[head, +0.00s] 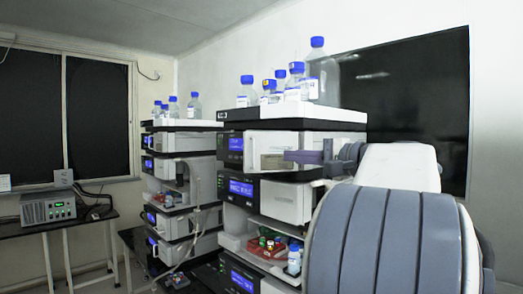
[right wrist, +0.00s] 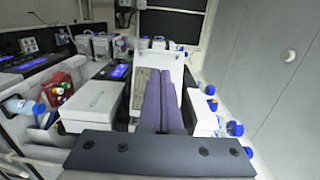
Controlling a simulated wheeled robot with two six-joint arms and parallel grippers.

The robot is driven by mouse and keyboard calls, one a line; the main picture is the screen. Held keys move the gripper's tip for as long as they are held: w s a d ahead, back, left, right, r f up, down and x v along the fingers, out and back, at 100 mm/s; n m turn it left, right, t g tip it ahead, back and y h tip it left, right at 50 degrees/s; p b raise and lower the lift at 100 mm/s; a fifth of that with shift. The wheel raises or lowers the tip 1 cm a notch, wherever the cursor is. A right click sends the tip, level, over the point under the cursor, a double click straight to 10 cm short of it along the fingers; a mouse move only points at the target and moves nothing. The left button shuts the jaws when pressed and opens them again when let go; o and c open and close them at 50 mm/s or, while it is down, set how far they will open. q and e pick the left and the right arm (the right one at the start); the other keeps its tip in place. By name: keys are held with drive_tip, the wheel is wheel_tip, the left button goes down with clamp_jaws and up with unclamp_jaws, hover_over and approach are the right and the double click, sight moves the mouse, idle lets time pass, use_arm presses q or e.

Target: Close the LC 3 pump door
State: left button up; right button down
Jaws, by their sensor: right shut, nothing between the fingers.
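The near column stack has an upper unit (head: 236,144) with a blue display and a pale front. A white upright edge (head: 248,153), apparently the pump door's, stands beside a beige recessed area (head: 272,161), so the door looks at least partly open. I cannot read any LC 3 label. My right gripper (head: 287,156) is in front of this unit, its purple fingers shut and empty. In the right wrist view the fingers (right wrist: 158,72) lie together next to the beige area (right wrist: 143,92) and white panels; I cannot tell whether they touch. My left gripper is not in view.
A closed white unit front (head: 285,201) is below, with a red tray of small vials (head: 265,247) under it. Blue-capped bottles (head: 318,75) stand on top. A second stack (head: 180,142) is further left. A dark screen (head: 420,95) hangs behind.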

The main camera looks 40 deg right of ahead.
sight(264, 155)
drive_tip(key=w+p, duration=0.1)
drive_tip(key=w, duration=0.2)
drive_tip(key=w+a+p, duration=0.1)
drive_tip(key=w+p, duration=0.1)
drive_tip(key=w, duration=0.1)
drive_tip(key=w+p, duration=0.1)
drive_tip(key=w, duration=0.2)
drive_tip(key=shift+w+a+f, duration=0.1)
drive_tip(key=shift+w+a, duration=0.05)
drive_tip(key=shift+w, duration=0.1)
